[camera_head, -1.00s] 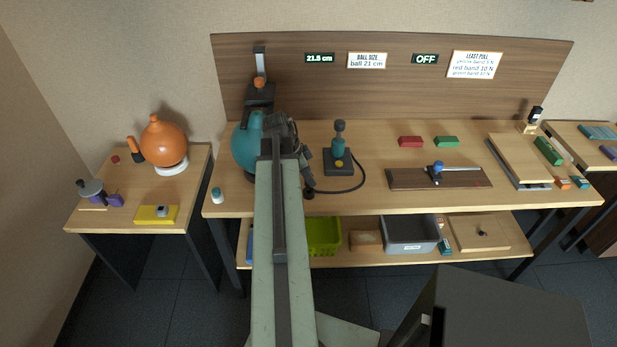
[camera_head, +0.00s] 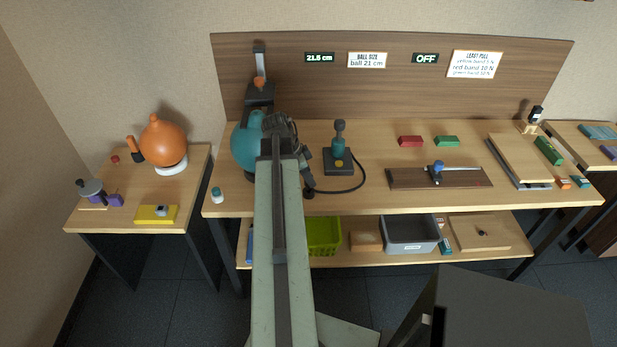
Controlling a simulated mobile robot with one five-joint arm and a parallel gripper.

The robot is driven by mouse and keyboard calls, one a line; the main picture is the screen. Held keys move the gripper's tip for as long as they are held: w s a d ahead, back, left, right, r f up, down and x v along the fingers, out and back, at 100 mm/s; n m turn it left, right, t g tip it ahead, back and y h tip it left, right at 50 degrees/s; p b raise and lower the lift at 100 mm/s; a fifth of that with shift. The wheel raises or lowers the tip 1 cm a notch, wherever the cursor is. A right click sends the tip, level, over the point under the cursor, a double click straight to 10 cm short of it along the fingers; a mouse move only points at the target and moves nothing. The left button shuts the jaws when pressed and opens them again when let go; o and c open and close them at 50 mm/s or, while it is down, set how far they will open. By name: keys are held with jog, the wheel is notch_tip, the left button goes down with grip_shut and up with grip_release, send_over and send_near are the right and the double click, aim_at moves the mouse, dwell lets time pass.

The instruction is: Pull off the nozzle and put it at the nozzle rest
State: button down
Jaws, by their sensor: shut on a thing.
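The teal ball (camera_head: 244,146) sits at the left of the main bench, partly hidden behind my arm. My gripper (camera_head: 297,157) is beside the ball on its right, dark and seen from behind. It is shut on the nozzle, which is largely hidden by the gripper and arm. A black hose (camera_head: 350,190) curves from the pump (camera_head: 339,149) along the bench top to a dark end just below my gripper. I cannot tell whether the nozzle still touches the ball. I cannot make out the nozzle rest for certain.
A dark stand with an orange part (camera_head: 260,84) rises behind the ball. A red block (camera_head: 410,141), a green block (camera_head: 446,141) and a brown board with a blue-knobbed slider (camera_head: 438,176) lie to the right. An orange ball (camera_head: 163,141) stands on the left table.

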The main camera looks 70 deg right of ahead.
jog(key=shift+f+b, duration=1.25)
jog(key=shift+f, duration=0.15)
jog(key=c, duration=1.1)
grip_release()
jog(key=shift+r, duration=0.15)
jog(key=p+v, duration=0.7)
jog(key=shift+w+a+r, duration=0.1)
jog(key=shift+a+r, duration=0.05)
jog(key=shift+r, duration=0.2)
